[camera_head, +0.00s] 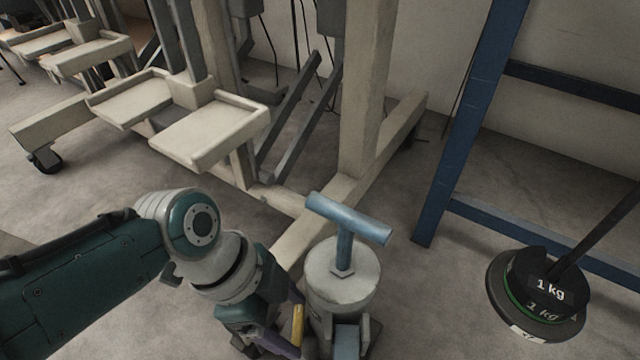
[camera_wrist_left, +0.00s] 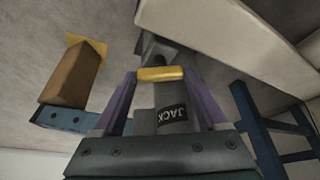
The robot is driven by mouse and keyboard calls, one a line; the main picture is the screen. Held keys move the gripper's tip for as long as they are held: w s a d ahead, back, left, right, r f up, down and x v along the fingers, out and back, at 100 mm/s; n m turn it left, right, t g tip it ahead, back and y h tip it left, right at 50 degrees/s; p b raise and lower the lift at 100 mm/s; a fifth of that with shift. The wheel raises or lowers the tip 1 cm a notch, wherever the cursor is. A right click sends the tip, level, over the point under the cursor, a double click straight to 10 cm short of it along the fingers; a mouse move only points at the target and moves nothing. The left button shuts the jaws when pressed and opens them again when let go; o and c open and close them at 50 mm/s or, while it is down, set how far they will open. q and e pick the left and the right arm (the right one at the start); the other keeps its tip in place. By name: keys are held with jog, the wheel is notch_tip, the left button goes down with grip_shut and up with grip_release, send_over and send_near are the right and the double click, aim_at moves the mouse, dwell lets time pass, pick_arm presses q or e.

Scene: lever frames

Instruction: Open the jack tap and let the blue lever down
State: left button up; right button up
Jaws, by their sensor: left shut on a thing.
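The jack (camera_head: 342,275) is a pale cylinder standing on the floor. A light blue T-shaped bar (camera_head: 348,219) rises from its top, raised above the cylinder; I take it to be the blue lever. My left gripper (camera_head: 293,328) is low at the left side of the jack, with purple fingers. In the left wrist view the fingers (camera_wrist_left: 160,78) are shut on a small yellow bar, the tap (camera_wrist_left: 160,74), in front of a grey body with a JACK label (camera_wrist_left: 172,114). The tap also shows in the head view (camera_head: 298,324). My right gripper is out of view.
A cream frame post (camera_head: 365,90) and its foot beam stand just behind the jack. Cream trays (camera_head: 210,135) are at the upper left. A blue frame (camera_head: 465,130) and black 1 kg weights (camera_head: 545,288) are to the right. Bare floor lies between jack and weights.

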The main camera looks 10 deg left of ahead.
pick_arm(q)
jog(key=c, duration=0.6)
jog(key=shift+s+r+n+t+p, duration=0.15)
jog(key=shift+n+t+p, duration=0.25)
jog(key=shift+n+p, duration=0.7)
jog(key=n+p, duration=0.1)
jog(key=n, duration=0.1)
jog(key=shift+s+d+n+t+y+p, duration=0.1)
jog(key=shift+d+n+t+y+p, duration=0.05)
jog(key=shift+n+t+y+p, duration=0.2)
jog(key=n+t+y+p, duration=0.1)
jog(key=n, duration=0.2)
jog(key=shift+d, duration=0.1)
jog(key=shift+s+n+t+y+p, duration=0.1)
jog(key=shift+n+t+y+p, duration=0.35)
jog(key=shift+n, duration=0.8)
